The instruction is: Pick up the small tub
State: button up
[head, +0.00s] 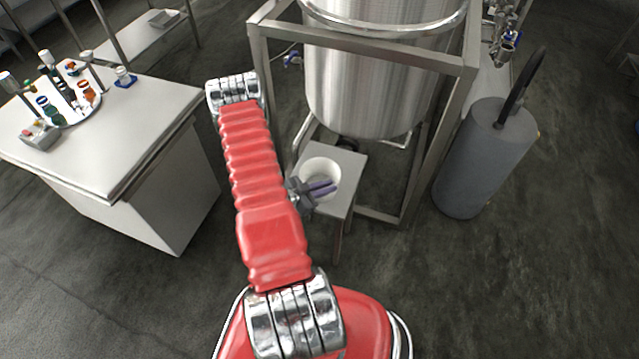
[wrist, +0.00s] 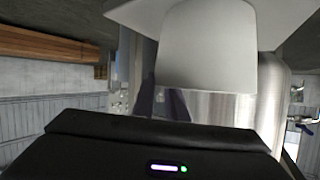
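The small white tub (head: 321,168) stands upright and open-topped on a small grey stool (head: 340,203). In the wrist view the scene is upside down. There the tub (wrist: 207,48) hangs large at the top centre, with the stool (wrist: 135,14) behind its base. My gripper (head: 321,188) has two purple fingers with a narrow gap between them and nothing visible held. In the head view they overlap the near side of the tub. In the wrist view the fingers (wrist: 162,103) are near the rim's left side; I cannot tell whether they touch it.
A steel tank (head: 375,80) in a square-tube frame (head: 412,165) stands right behind the stool. A grey cylinder (head: 487,160) with a black hose is to the right. A white bench (head: 130,135) with bottles is at the left. The floor in front is clear.

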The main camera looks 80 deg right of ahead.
grip_shut()
jog(key=shift+a+f, duration=0.1)
dwell(0.8)
dwell(0.4)
notch_tip(320, 180, up, 10)
dwell(0.7)
jog(key=shift+w, duration=0.1)
dwell(0.4)
